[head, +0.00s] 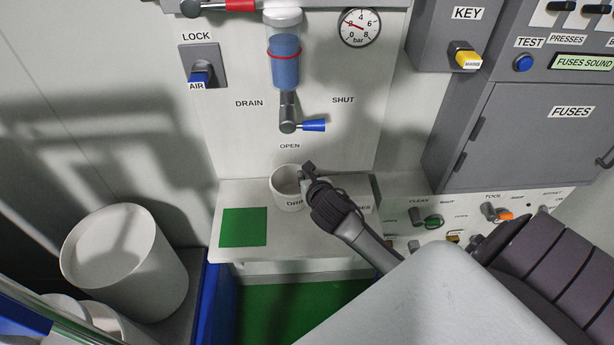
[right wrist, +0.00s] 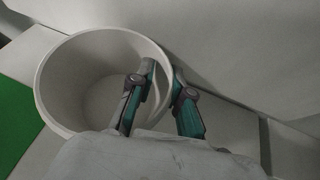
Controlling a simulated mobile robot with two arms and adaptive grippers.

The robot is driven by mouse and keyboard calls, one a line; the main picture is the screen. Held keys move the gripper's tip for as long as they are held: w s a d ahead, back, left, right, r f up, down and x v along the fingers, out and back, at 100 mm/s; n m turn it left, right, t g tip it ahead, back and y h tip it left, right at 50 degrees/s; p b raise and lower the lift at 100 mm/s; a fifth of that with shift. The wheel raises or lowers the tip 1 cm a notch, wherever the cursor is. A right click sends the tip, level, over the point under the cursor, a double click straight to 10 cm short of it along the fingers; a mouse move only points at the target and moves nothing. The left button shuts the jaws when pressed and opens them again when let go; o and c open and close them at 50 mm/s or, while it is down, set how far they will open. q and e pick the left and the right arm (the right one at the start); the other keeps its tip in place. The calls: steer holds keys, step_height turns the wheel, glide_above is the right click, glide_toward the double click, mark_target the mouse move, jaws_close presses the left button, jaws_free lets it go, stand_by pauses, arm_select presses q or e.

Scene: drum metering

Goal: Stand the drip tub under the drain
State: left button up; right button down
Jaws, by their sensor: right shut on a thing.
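The drip tub (head: 283,187) is a small white open cup with dark lettering on its side. It stands upright on, or just above, the white shelf below the drain; I cannot tell if it touches. The drain valve (head: 288,112) with its blue-tipped lever (head: 313,125) is above it on the panel. My right gripper (head: 308,172) is shut on the tub's right rim. In the right wrist view, one finger is inside the tub (right wrist: 60,60) and one outside, with the wall between the fingers (right wrist: 160,95). The tub looks empty. My left gripper is not seen.
The shelf (head: 245,188) has a green square (head: 243,227) at its left and dark lettering at its right. A large white drum (head: 125,262) stands at the lower left. A grey fuse cabinet (head: 535,130) and a control panel with knobs (head: 433,222) are on the right.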

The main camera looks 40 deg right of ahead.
steer(key=c, duration=1.1)
jaws_free()
steer(key=shift+f, duration=0.1)
steer(key=v, duration=1.2)
steer(key=shift+a, duration=0.1)
